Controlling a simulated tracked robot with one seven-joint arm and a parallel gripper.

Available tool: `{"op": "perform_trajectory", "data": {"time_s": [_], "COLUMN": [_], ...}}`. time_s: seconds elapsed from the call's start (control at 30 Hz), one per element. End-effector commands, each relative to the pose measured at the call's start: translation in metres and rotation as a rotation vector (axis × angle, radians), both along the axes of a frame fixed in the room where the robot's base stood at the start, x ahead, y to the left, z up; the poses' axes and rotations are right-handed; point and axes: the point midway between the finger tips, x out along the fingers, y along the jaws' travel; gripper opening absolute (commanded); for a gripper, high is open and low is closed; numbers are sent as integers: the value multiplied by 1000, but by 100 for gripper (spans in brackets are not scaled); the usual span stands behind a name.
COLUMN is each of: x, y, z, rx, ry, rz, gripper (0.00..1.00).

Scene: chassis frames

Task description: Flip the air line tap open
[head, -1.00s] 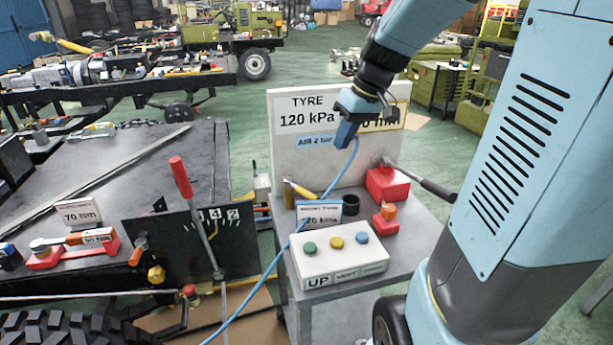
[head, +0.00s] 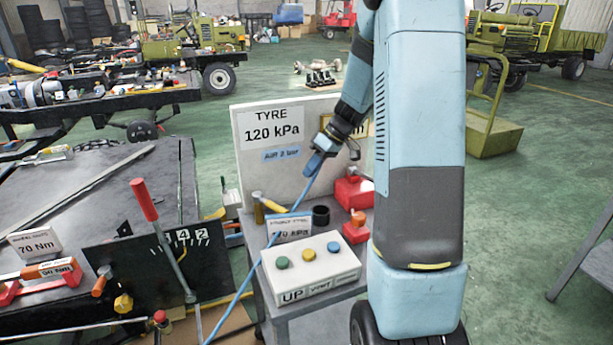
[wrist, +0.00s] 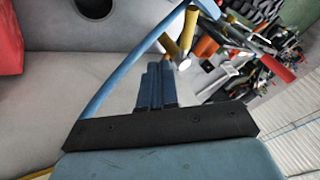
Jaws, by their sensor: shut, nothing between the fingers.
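The air line tap (head: 270,206), with a yellow lever, is on the grey cart below the sign board, left of the black cup. In the wrist view its yellow lever (wrist: 188,30) shows just beyond my fingertips, beside a brass-coloured part. My gripper (head: 314,163) is above the cart, in front of the board, up and right of the tap. In the wrist view my gripper (wrist: 154,72) has its blue fingers together, with nothing between them. I see a gap to the lever in the head view; whether the lever stands open or shut I cannot tell.
A blue air hose (head: 300,190) runs up past my gripper and also crosses the wrist view (wrist: 125,65). The button box (head: 312,272), black cup (head: 320,215) and red box (head: 352,194) crowd the cart. The white sign board (head: 250,170) stands behind.

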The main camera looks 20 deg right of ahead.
Motion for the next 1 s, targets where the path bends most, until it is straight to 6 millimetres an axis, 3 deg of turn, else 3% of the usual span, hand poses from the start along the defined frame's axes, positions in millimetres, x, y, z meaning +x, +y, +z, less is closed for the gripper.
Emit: {"op": "perform_trajectory", "data": {"time_s": [0.47,0.7,1.0], "x": [9,-4,-9], "y": [47,73,82], "z": [-70,-74,-76], "rx": [1,-1,-1], "ry": [3,1,0], "rz": [2,3,1], "gripper": [0,0,0]}}
